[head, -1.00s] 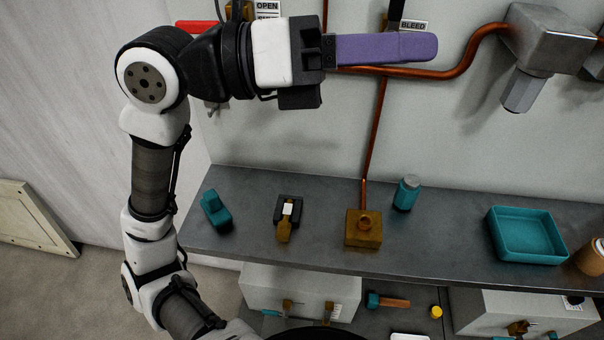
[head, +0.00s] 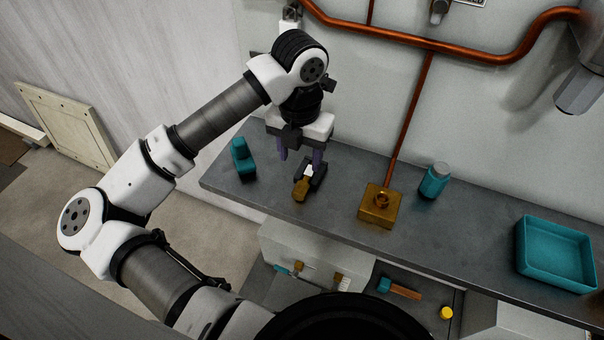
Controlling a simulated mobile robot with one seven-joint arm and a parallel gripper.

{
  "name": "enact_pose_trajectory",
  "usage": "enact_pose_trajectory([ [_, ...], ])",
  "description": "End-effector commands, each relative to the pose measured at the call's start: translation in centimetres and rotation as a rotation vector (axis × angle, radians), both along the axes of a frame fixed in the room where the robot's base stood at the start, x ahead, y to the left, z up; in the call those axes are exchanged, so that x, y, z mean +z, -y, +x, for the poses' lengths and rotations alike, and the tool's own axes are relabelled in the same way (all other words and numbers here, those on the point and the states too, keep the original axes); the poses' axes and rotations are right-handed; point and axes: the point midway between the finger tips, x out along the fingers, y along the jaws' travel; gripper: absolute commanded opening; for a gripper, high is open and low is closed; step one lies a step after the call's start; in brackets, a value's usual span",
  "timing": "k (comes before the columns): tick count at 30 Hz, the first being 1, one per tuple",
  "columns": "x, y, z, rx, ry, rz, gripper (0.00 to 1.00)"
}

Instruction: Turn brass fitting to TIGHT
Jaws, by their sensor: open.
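A square brass block with a round raised fitting (head: 380,205) stands on the grey shelf at the foot of a copper pipe. To its left lies a brass-handled piece (head: 302,189) in a black holder, with a small white patch. I cannot read any TIGHT mark. My gripper (head: 300,159) points down with its two purple fingers apart, above and just behind the brass-handled piece. I cannot tell whether the fingers touch the holder. The gripper is empty and left of the brass block.
On the shelf (head: 450,240) are a teal block (head: 243,160) at the left, a teal jar (head: 434,181) behind the brass block and a teal tray (head: 555,256) at the right. Copper pipes (head: 430,45) run along the wall. The shelf between jar and tray is clear.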

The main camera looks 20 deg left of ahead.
Motion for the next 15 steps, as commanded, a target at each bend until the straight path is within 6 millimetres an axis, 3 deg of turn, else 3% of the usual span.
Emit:
enact_pose_trajectory([
  [9, -6.2, 0.1, 0.0, 0.000, 0.000, -0.007, 0.53],
  [15, -9.0, 0.1, 0.0, -0.001, 0.001, -0.005, 0.53],
])
